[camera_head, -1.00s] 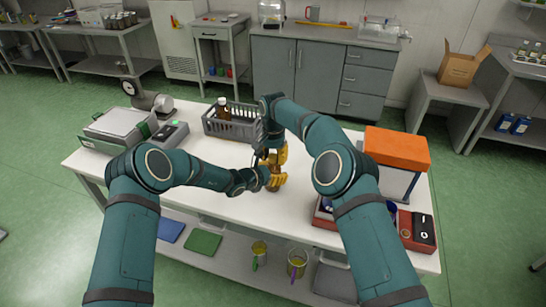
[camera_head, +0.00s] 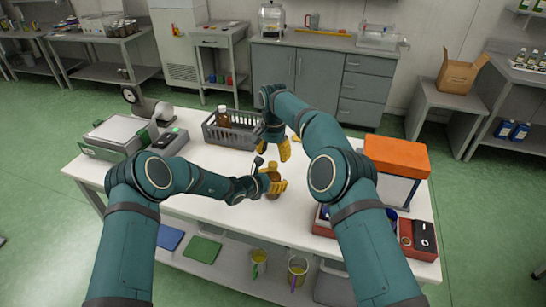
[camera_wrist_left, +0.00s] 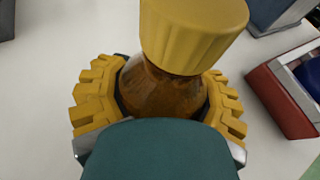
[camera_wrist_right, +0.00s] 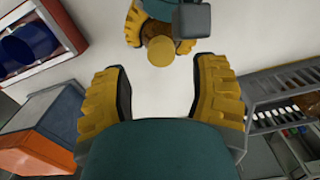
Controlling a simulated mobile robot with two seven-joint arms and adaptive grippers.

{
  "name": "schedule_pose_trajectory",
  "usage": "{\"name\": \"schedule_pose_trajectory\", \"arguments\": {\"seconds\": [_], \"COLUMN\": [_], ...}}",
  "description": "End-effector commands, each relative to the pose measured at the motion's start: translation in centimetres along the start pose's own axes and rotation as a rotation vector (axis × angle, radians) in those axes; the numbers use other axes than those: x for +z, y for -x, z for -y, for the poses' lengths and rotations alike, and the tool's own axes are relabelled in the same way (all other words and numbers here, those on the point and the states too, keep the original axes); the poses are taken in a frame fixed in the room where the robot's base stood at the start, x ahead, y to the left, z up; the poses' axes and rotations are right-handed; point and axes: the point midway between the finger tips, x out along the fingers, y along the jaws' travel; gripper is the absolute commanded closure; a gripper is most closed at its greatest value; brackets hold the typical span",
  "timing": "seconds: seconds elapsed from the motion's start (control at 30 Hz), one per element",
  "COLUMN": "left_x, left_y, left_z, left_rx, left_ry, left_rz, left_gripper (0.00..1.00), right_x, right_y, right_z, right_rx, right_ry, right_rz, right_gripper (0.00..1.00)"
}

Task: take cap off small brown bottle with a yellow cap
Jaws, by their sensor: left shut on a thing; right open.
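A small brown bottle (camera_wrist_left: 160,92) with a yellow cap (camera_wrist_left: 192,30) is held in my left gripper (camera_head: 272,182). In the left wrist view the yellow fingers close around its body, and the cap sits on its top. The right wrist view shows the cap (camera_wrist_right: 160,52) from above, between and beyond my right fingers. My right gripper (camera_wrist_right: 160,70) is open and empty; in the head view (camera_head: 284,150) it is above and behind the bottle, apart from the cap. The bottle's base is mostly hidden in the head view.
A grey crate (camera_head: 232,140) holding another brown bottle (camera_head: 222,114) stands behind the grippers. An orange-topped box (camera_head: 396,153) and a red tray (camera_head: 325,221) are to the right. Devices (camera_head: 116,135) stand at the left. The white tabletop (camera_head: 215,160) is clear left of the bottle.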

Motion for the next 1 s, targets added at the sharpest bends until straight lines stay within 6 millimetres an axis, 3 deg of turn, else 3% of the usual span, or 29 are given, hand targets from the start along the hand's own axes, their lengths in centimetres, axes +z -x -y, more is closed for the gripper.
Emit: {"name": "schedule_pose_trajectory", "arguments": {"seconds": [0.23, 0.4, 1.0], "left_x": [0.0, 0.0, 0.0], "left_y": [0.0, 0.0, 0.0], "left_z": [0.0, 0.0, 0.0], "left_rx": [-0.001, -0.001, 0.0], "left_ry": [0.0, 0.0, 0.0], "left_rz": [-0.001, -0.001, -0.001], "left_gripper": [1.0, 1.0, 1.0], "right_x": [0.0, 0.0, 0.0], "right_y": [2.3, 2.6, -4.6], "right_z": [0.1, 0.1, 0.1], "right_rx": [-0.001, -0.003, -0.005], "right_ry": [-0.172, -0.224, -0.226], "right_rz": [-0.004, -0.001, -0.001], "right_gripper": [0.4, 0.4, 0.4]}}
